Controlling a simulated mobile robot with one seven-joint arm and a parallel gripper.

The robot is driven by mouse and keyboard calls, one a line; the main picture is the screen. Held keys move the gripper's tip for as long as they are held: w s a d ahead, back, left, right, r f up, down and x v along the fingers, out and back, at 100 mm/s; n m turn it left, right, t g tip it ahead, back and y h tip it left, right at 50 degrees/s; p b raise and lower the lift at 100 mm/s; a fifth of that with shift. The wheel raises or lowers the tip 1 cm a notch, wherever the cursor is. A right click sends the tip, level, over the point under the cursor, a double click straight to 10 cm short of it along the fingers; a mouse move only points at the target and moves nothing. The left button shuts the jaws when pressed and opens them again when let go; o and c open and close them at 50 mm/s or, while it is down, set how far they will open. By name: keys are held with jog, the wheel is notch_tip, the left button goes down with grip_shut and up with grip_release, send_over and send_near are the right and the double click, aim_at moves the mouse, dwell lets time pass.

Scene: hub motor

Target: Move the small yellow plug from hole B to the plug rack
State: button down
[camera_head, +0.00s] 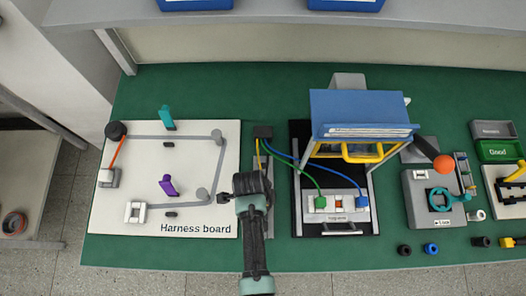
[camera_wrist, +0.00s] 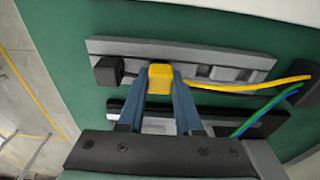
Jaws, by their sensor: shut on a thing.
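My gripper (camera_wrist: 160,88) is shut on the small yellow plug (camera_wrist: 159,75), with one blue finger on each side of it. A yellow cable (camera_wrist: 270,85) runs from the plug's side to the right. The plug is at the long grey plug rack (camera_wrist: 250,62), over its near edge; I cannot tell whether it is seated or just above. In the head view my gripper (camera_head: 250,183) is over the grey rack strip (camera_head: 263,245) and hides the plug. The tester (camera_head: 338,212) stands to the right, holding a green plug (camera_head: 320,202) and a blue plug (camera_head: 362,202).
The harness board (camera_head: 200,230) lies left of my gripper. A dark cable block (camera_head: 263,132) sits behind it, with green and blue cables running right. A blue panel with a yellow handle (camera_head: 362,152) stands raised over the tester. Loose rings and parts lie at right.

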jog(key=shift+f, duration=0.25)
jog(key=c, duration=0.5)
grip_release()
jog(key=shift+r, duration=0.1)
notch_tip(320, 180, up, 13)
jog(key=a, duration=0.1)
jog(key=shift+a+b, duration=0.3)
jog(key=shift+b, duration=0.05)
